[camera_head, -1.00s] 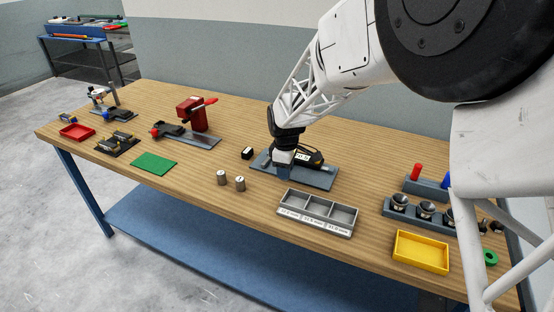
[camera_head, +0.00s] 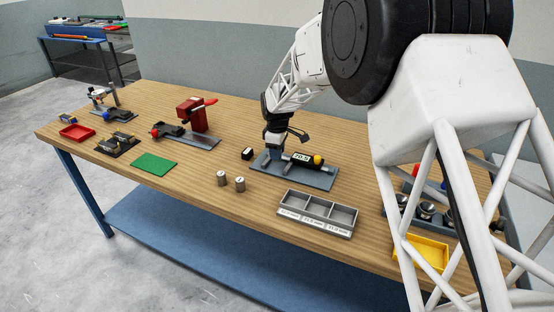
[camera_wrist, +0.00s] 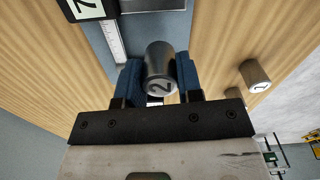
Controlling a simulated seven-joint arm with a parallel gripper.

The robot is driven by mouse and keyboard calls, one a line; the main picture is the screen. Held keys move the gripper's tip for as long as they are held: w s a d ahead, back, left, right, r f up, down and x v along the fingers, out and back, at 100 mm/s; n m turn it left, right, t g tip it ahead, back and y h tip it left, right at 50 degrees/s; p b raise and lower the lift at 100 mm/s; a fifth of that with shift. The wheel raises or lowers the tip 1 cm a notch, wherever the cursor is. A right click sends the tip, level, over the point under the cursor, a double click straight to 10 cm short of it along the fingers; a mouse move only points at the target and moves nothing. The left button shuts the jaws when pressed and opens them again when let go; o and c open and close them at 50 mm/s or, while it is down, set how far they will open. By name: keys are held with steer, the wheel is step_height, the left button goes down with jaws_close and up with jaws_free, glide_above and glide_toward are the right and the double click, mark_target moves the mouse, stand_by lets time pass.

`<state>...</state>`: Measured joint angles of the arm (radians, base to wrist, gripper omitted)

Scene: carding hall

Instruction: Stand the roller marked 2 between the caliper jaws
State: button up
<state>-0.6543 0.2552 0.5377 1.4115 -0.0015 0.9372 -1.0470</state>
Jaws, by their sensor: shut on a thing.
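My gripper (camera_head: 274,152) is over the left end of the caliper's grey-blue base plate (camera_head: 312,180). In the wrist view my gripper (camera_wrist: 159,82) has its blue fingers shut on the roller marked 2 (camera_wrist: 160,62), a dark metal cylinder with its numbered end facing the camera. The roller is hidden in the head view. In the wrist view the display (camera_wrist: 88,8) and scale are at upper left. I cannot tell whether the roller touches the plate or the jaws.
Two metal rollers (camera_head: 221,178) (camera_head: 239,183) stand on the bench left of the plate; one roller (camera_wrist: 256,76) shows in the wrist view. A three-compartment grey tray (camera_head: 330,209) stands in front.

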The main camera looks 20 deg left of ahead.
steer(key=shift+w, duration=0.1)
stand_by(0.3)
steer(key=shift+f, duration=1.75)
steer(key=shift+f, duration=0.1)
steer(key=o, duration=1)
step_height(320, 180, up, 12)
steer(key=shift+r, duration=0.1)
